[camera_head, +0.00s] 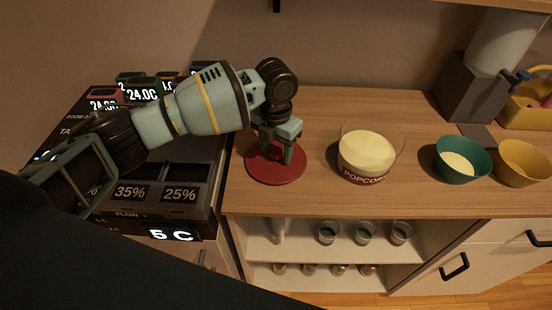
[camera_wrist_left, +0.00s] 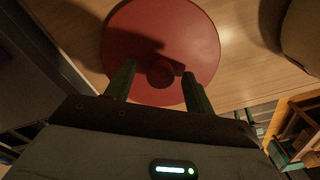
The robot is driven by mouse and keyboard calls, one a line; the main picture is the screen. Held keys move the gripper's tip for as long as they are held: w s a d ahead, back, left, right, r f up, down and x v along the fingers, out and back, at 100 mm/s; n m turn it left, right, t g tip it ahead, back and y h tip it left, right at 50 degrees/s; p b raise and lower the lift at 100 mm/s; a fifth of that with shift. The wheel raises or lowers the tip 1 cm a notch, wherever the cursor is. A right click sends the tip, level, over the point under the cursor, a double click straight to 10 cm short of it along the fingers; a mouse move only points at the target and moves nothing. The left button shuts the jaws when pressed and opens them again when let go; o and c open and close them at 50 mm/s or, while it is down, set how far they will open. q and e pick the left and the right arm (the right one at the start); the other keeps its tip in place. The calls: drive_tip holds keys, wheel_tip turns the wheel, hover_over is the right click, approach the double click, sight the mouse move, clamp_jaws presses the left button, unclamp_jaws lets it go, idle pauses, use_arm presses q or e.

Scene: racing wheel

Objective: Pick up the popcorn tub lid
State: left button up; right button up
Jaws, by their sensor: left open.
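The red round popcorn tub lid (camera_head: 274,172) lies flat on the wooden counter, left of the popcorn tub. In the left wrist view the lid (camera_wrist_left: 193,50) shows a small round knob (camera_wrist_left: 161,72) at its middle. My left gripper (camera_head: 278,158) points down over the lid. It also shows in the left wrist view (camera_wrist_left: 158,82), with its two fingers apart on either side of the knob. I cannot tell whether the fingertips touch the lid. The popcorn tub (camera_head: 367,153) stands open and full of pale contents. My right gripper is not in view.
A green bowl (camera_head: 462,159) and a yellow bowl (camera_head: 522,164) stand to the right on the counter (camera_head: 320,110). A grey appliance (camera_head: 470,88) is at the back right. A dark control panel unit (camera_head: 165,205) adjoins on the left. Shelves with small jars are below.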

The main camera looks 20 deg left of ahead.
use_arm(q)
drive_tip(key=shift+c, duration=0.4)
drive_tip(key=c, duration=1)
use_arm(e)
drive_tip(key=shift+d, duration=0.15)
use_arm(q)
drive_tip(key=shift+r, duration=0.15)
